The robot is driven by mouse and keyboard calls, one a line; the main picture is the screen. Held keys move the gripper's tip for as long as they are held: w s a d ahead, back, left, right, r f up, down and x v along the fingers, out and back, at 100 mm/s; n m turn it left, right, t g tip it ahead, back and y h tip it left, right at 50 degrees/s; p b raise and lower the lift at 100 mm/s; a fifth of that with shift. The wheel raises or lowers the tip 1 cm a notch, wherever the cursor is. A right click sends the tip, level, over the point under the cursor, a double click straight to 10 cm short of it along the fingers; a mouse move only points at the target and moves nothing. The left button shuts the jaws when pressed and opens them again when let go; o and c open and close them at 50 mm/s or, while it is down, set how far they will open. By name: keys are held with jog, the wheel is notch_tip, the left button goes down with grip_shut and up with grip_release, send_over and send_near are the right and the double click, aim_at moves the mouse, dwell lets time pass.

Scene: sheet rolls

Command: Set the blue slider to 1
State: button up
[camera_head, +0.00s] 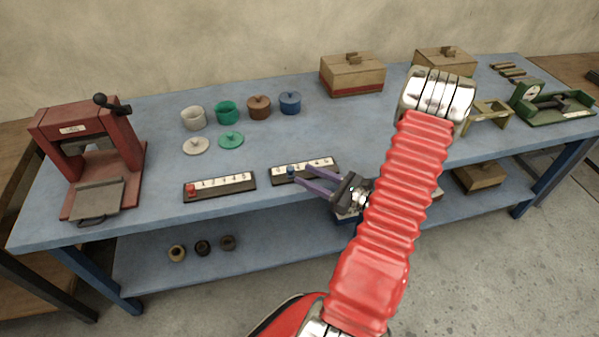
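The blue slider (290,173) is a small blue knob near the left end of a dark rail with a white number strip (318,164). The digits by the knob are too small to read surely, so I cannot tell its exact mark. My gripper (300,175) has two purple fingers, spread apart, coming from the right over the rail. Their tips are close to the blue knob, just right of it. I cannot tell whether they touch it. The fingers cover part of the rail.
A similar rail with a red slider (190,190) at its left end lies to the left. Small pots, including a blue one (290,103), stand behind. A red press (90,155) stands at the left, a wooden box (352,77) at the back. My red arm hides the bench's middle right.

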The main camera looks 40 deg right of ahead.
jog(key=v, duration=0.6)
jog(key=shift+s+d, duration=0.1)
jog(key=shift+s, duration=0.2)
dwell(0.4)
